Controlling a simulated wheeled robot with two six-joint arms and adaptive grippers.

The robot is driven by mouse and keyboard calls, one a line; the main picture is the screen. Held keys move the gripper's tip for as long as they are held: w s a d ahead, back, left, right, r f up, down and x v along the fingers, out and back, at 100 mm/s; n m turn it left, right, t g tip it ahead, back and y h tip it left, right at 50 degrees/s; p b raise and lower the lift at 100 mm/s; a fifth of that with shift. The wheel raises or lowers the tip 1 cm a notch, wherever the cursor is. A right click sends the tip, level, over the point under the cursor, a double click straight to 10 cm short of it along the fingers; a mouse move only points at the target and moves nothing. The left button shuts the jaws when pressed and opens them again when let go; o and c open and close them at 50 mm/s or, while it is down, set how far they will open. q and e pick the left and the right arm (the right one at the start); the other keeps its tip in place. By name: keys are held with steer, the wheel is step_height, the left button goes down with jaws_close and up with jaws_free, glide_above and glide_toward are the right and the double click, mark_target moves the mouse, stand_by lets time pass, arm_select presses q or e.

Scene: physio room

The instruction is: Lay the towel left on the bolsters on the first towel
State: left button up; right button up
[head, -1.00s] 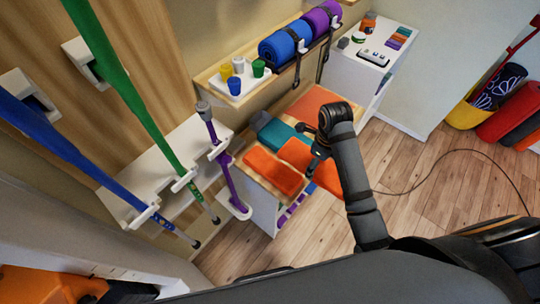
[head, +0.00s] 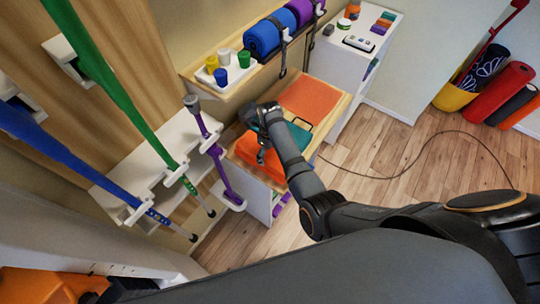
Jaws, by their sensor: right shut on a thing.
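My right gripper (head: 259,153) points down over the near left end of the low wooden-topped unit. It is shut on an orange towel (head: 271,163), held at or just above that end. The first towel cannot be told apart from it here; the orange cloths overlap and my arm covers part of them. A flat orange surface (head: 308,98) lies at the unit's far end. My left gripper is not in view.
A wall shelf (head: 226,91) above the unit holds a cup tray and blue (head: 264,38) and purple rolls. A purple crutch-like pole (head: 222,163) stands close left of the unit. A white cabinet (head: 347,75) is behind. The wooden floor at right is open, crossed by a cable.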

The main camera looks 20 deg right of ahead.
mark_target(270, 152)
steer(key=shift+d+f, duration=0.1)
steer(key=shift+f, duration=1.2)
steer(key=shift+s+f, duration=0.1)
steer(key=shift+f, duration=0.05)
steer(key=o, duration=1.1)
step_height(270, 152, up, 10)
steer(key=p, duration=0.8)
steer(key=shift+f, duration=0.1)
steer(key=shift+r, duration=1.25)
